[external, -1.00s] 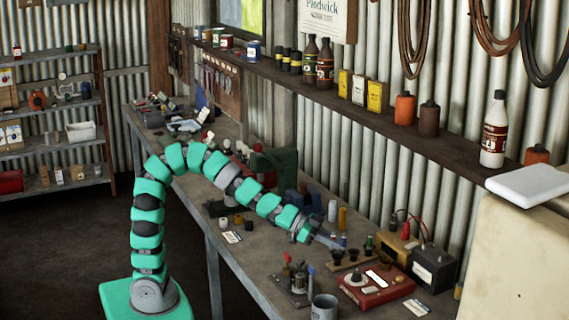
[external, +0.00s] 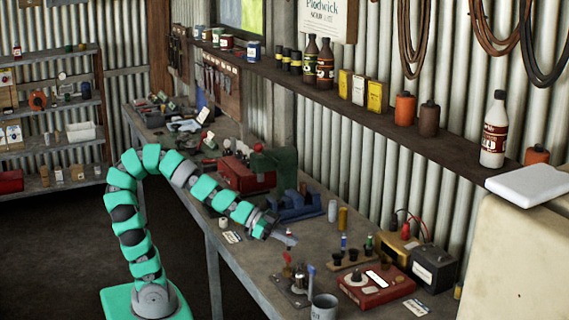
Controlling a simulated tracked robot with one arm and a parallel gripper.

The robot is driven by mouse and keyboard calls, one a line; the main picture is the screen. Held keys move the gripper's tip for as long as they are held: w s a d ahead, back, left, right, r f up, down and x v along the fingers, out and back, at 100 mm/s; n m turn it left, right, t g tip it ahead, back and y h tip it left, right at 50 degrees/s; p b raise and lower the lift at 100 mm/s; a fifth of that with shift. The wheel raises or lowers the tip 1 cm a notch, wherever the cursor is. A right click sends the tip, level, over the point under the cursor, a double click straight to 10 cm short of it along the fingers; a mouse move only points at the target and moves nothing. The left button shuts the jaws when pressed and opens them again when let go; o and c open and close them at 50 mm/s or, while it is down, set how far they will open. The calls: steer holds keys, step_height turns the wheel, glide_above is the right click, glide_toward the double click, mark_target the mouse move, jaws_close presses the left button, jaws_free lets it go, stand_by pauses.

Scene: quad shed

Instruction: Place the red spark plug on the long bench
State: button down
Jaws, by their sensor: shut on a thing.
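The long bench (external: 262,262) runs along the corrugated wall from the back left to the front right. My gripper (external: 288,239) is shut, just above the bench top, left of a dark plug rack (external: 350,257). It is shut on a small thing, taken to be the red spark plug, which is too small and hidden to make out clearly. A blue-topped plug (external: 343,241) and a green-topped plug (external: 369,243) stand at the rack.
A metal fixture with levers (external: 298,282), a grey mug (external: 324,307) and a red tester box (external: 376,286) stand in front. A blue vise-like tool (external: 297,206) and two cylinders are behind. Bare bench top lies left of the fixture.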

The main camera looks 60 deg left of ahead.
steer(key=shift+s+a, duration=0.15)
steer(key=shift+s, duration=0.1)
steer(key=shift+r, duration=0.15)
